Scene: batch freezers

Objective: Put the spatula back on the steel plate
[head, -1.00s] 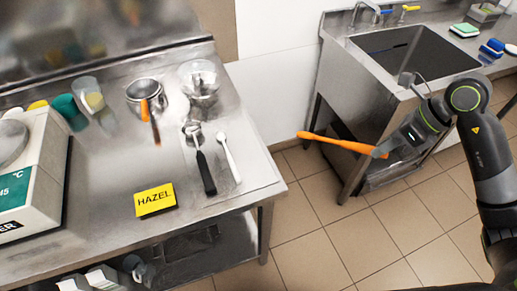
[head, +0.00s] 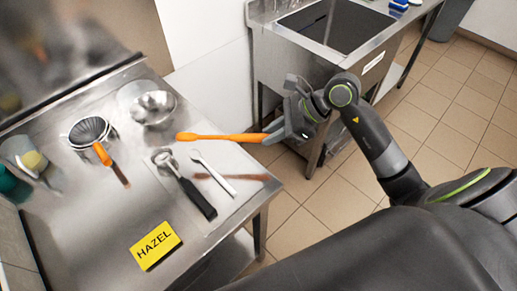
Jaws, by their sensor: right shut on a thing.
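The orange spatula (head: 222,137) is in my right gripper (head: 274,130), which is shut on its right end. The spatula lies roughly level, pointing left, and appears held above the right back part of the steel table. The steel plate (head: 228,204) lies flat on the table, below and in front of the spatula in the picture. A black-handled scoop (head: 190,190) and a white utensil (head: 213,173) lie on the plate. A brownish streak on the plate looks like a reflection of the spatula. My left gripper is not in view.
A yellow HAZEL sign (head: 155,245) stands in front of the plate. A steel bowl (head: 153,108) and a strainer-like vessel (head: 89,131) with an orange-and-brown handle near it are behind. A sink (head: 335,27) stands back right, across a floor gap.

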